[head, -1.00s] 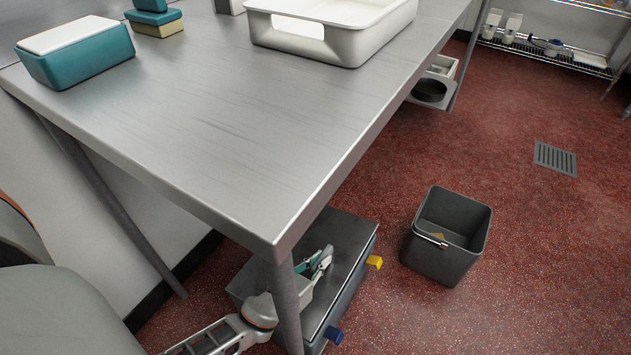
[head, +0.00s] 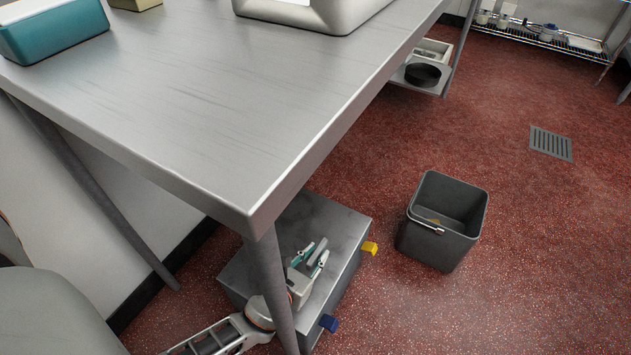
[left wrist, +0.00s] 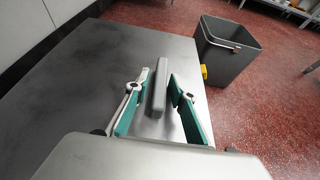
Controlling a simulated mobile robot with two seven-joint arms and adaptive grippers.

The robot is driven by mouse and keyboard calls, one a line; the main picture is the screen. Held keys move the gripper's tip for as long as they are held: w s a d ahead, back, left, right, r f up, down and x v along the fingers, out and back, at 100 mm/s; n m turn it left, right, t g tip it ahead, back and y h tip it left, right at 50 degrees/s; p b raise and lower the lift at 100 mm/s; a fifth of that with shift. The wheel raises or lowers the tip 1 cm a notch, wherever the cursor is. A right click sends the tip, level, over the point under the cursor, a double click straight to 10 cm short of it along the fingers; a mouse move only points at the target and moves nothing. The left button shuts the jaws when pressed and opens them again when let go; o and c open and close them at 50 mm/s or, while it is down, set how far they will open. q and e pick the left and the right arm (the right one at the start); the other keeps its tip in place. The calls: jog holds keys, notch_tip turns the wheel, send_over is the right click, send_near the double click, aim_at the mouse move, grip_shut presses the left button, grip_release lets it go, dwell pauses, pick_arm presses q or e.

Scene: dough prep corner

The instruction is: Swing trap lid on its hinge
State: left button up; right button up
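The trap is a grey metal box on the floor under the table, and its flat lid (head: 335,220) lies closed in the head view. The lid also fills much of the left wrist view (left wrist: 85,85). A grey bar handle (left wrist: 158,88) stands up from the lid. My left gripper (head: 311,257) is over the lid beside the table leg. In the left wrist view its teal-padded fingers (left wrist: 157,95) are spread on either side of the handle, with gaps showing, so it is open. My right gripper is not in view.
A steel table (head: 190,110) stands over the trap, its leg (head: 272,290) close to my left arm. Yellow (head: 370,248) and blue (head: 328,323) tabs stick out from the trap's side. A dark bucket (head: 430,245) stands to the right. Red floor beyond is mostly clear.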

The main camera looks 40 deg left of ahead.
pick_arm(q)
jog(key=shift+d, duration=0.1)
jog(key=shift+r, duration=5)
